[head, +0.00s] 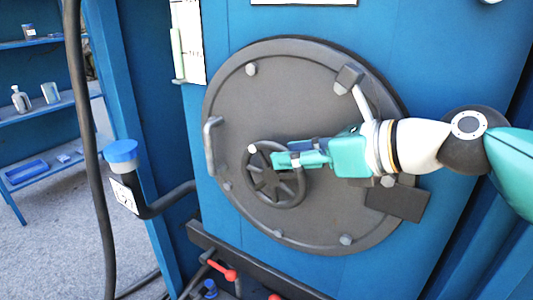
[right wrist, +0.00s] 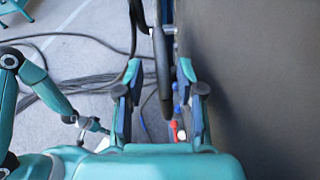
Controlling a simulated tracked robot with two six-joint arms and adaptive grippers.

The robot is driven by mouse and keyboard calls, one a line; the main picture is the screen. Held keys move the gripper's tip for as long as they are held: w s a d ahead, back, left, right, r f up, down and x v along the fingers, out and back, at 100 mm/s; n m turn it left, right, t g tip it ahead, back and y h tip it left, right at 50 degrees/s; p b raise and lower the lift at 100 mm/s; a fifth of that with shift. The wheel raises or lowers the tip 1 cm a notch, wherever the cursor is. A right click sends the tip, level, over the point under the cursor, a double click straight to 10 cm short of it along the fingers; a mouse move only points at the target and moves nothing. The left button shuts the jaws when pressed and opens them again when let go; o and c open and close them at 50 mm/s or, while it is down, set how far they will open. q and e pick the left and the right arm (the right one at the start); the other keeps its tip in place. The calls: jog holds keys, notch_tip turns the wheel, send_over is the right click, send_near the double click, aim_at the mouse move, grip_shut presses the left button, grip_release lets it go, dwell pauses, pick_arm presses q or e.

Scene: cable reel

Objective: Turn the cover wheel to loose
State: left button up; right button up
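The cover (head: 325,110) is a large round dark grey disc with light bolts on its rim, upright on a blue wall. The cover wheel (head: 262,186), a small dark spoked handwheel, sits left of and below its middle. My right gripper (head: 287,159) reaches in from the right and covers the wheel's upper right part. In the right wrist view the wheel's rim (right wrist: 162,70) shows edge-on between the two open fingers of this gripper (right wrist: 160,72), with gaps on both sides. My left gripper does not show in the head view; part of an arm, likely mine, shows at left in the wrist view.
A curved handle (head: 209,145) is on the cover's left edge. A pipe with a blue cap (head: 121,151) and a hanging black cable (head: 84,130) stand left. Below is a dark bar with a red-handled lever (head: 223,270). Blue shelves (head: 45,110) stand far left.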

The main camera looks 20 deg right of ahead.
aim_at(267, 162)
jog(key=x, duration=0.5)
jog(key=shift+w+a+f+b, duration=0.15)
jog(key=shift+w+b, duration=0.15)
